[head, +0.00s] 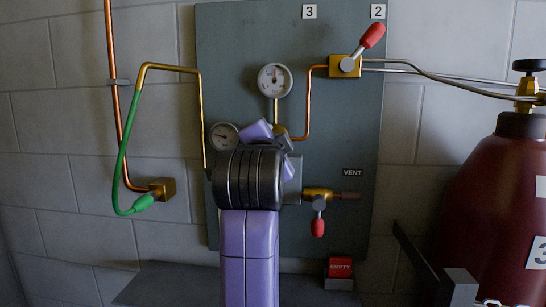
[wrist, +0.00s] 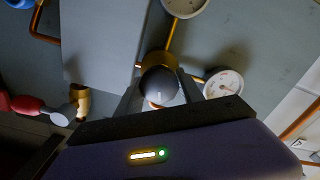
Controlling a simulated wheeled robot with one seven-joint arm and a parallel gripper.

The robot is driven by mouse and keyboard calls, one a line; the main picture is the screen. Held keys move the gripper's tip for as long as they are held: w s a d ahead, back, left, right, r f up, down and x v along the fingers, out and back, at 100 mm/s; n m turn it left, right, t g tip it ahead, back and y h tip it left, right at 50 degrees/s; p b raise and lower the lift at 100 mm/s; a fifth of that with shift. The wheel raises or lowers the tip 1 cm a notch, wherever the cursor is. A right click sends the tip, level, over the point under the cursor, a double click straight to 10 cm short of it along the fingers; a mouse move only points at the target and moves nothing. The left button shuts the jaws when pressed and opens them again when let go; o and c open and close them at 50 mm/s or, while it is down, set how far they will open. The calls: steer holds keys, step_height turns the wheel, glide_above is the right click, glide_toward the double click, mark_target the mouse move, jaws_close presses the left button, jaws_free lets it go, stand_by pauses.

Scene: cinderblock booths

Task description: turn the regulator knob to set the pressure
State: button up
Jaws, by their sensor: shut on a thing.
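The regulator knob (wrist: 158,82) is dark and round with a small pale mark, seen in the wrist view in front of a brass body (wrist: 157,62). My gripper (wrist: 160,98) has a finger on each side of the knob and is shut on it. In the head view my dark wrist and purple arm cover the knob, and only part of my gripper (head: 284,145) shows beyond them. A white round gauge (head: 274,80) stands above the regulator, and a second gauge (head: 224,137) sits at its left. Their needle readings are too small to tell exactly.
A red-handled valve (head: 317,226) is close at the right beside the VENT label (head: 353,172). Another red-handled valve (head: 372,36) is at the upper right. A green hose (head: 122,155) hangs left, and a maroon cylinder (head: 500,210) stands right. An EMPTY tag (head: 340,267) is below.

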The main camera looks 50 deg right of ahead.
steer(key=m+b, duration=0.1)
steer(key=m, duration=0.1)
steer(key=m+b, duration=0.1)
steer(key=b, duration=0.1)
steer(key=m+b, duration=0.1)
steer(key=m, duration=0.1)
steer(key=shift+f+m+b, duration=0.3)
steer(key=m+b, duration=0.2)
steer(key=m, duration=0.2)
steer(key=shift+d+m+b, duration=0.1)
steer(key=shift+m+b, duration=0.2)
steer(key=shift+b, duration=0.1)
steer(key=o, duration=1.4)
steer(key=shift+v, duration=3.95)
